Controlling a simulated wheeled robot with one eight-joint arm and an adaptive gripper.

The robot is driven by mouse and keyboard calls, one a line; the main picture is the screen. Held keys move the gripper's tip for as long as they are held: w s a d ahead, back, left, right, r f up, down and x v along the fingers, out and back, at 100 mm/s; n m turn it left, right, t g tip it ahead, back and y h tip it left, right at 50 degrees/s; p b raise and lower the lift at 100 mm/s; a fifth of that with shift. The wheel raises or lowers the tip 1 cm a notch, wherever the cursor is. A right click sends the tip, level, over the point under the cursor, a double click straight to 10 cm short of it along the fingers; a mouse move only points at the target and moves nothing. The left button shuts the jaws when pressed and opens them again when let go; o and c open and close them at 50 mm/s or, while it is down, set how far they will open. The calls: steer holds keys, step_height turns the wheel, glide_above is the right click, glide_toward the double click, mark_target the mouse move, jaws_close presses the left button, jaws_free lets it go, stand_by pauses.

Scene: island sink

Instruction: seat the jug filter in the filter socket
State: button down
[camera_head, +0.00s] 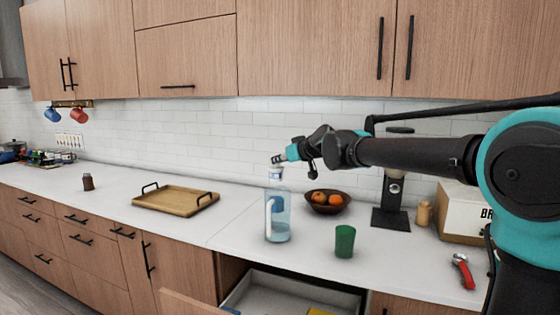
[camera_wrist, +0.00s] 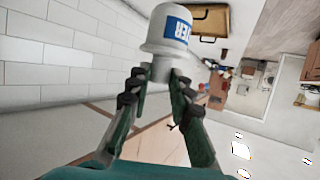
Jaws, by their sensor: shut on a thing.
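The jug filter (camera_wrist: 172,35) is a white cylinder with a blue label, held by a narrow stem between the fingertips of my gripper (camera_wrist: 160,78). In the head view the filter (camera_head: 277,173) shows under my gripper (camera_head: 279,159), lined up with the top of a clear bluish jug (camera_head: 280,222). The jug stands upright on the counter, its pale handle on the left. A blue part, perhaps the filter socket (camera_head: 278,198), shows in the jug's upper half. I cannot tell whether the filter touches the jug. The jug is not clear in the wrist view.
Right of the jug are a green cup (camera_head: 344,241), a fruit bowl (camera_head: 327,207), a black coffee device (camera_head: 391,217), a cardboard box (camera_head: 462,212) and a red-handled tool (camera_head: 463,270). A wooden tray (camera_head: 176,205) lies left. A drawer (camera_head: 262,289) stands open below.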

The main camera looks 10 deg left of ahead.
steer(key=shift+f, duration=2.85)
steer(key=shift+f, duration=2.8)
steer(key=c, duration=1.3)
jaws_free()
glide_toward(280, 175)
steer(key=f, duration=0.1)
steer(key=d+f, duration=0.1)
steer(key=f, duration=0.1)
steer(key=s+f, duration=0.1)
steer(key=shift+s+d+f, duration=0.15)
steer(key=shift+d+f, duration=0.05)
steer(key=shift+f, duration=0.15)
